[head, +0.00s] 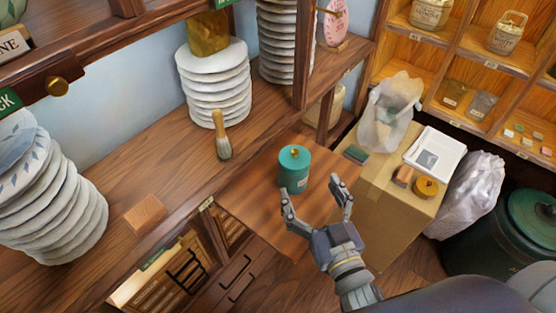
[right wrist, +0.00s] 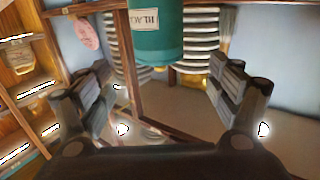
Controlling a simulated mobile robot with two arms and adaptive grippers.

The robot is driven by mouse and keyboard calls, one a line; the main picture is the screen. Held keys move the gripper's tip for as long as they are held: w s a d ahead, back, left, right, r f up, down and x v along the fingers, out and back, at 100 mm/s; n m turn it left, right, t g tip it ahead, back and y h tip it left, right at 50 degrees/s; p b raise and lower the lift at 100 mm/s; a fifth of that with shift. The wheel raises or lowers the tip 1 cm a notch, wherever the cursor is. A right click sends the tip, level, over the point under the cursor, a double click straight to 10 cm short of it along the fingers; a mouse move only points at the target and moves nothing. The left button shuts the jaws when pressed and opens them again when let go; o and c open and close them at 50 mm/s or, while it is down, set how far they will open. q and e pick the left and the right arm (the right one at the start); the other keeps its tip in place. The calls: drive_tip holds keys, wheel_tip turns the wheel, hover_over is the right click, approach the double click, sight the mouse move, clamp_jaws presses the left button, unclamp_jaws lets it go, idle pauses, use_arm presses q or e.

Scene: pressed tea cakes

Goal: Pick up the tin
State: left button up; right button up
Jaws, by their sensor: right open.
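The tin (head: 294,170) is a teal cylinder with a lid, a small gold knob and a pale label. It stands upright on a brown wooden board (head: 255,205) in the head view. In the right wrist view the tin (right wrist: 157,35) shows at the top middle, between the two fingers and beyond them. My right gripper (head: 317,192) is open and empty, just in front of the tin and to its right in the head view. I cannot tell from the pictures whether a finger touches it. My left gripper does not show.
A cardboard box (head: 405,225) stands at the right, holding a plastic bag (head: 390,110), papers (head: 435,153) and small items.

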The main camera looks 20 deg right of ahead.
sight(289, 148)
drive_tip(key=shift+w+r, duration=0.15)
drive_tip(key=shift+w, duration=0.2)
drive_tip(key=w+p, duration=0.1)
drive_tip(key=w, duration=0.2)
drive_tip(key=shift+w+d+p, duration=0.15)
drive_tip(key=shift+p, duration=0.2)
drive_tip(key=shift+w, duration=0.55)
drive_tip(key=w, duration=0.1)
drive_tip(key=w+p, duration=0.1)
drive_tip(key=w, duration=0.1)
drive_tip(key=w+a+p, duration=0.1)
drive_tip(key=shift+w+f, duration=0.2)
drive_tip(key=shift+f, duration=0.05)
drive_tip(key=shift+w+f, duration=0.1)
drive_tip(key=shift+w, duration=0.25)
drive_tip(key=shift+s, duration=0.1)
drive_tip(key=c, duration=1.3)
drive_tip(key=shift+c, duration=0.6)
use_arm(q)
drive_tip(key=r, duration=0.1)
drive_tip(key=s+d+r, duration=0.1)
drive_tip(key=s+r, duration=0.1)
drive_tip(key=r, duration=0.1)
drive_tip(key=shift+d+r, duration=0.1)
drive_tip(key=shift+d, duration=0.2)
use_arm(e)
drive_tip(key=shift+r, duration=0.2)
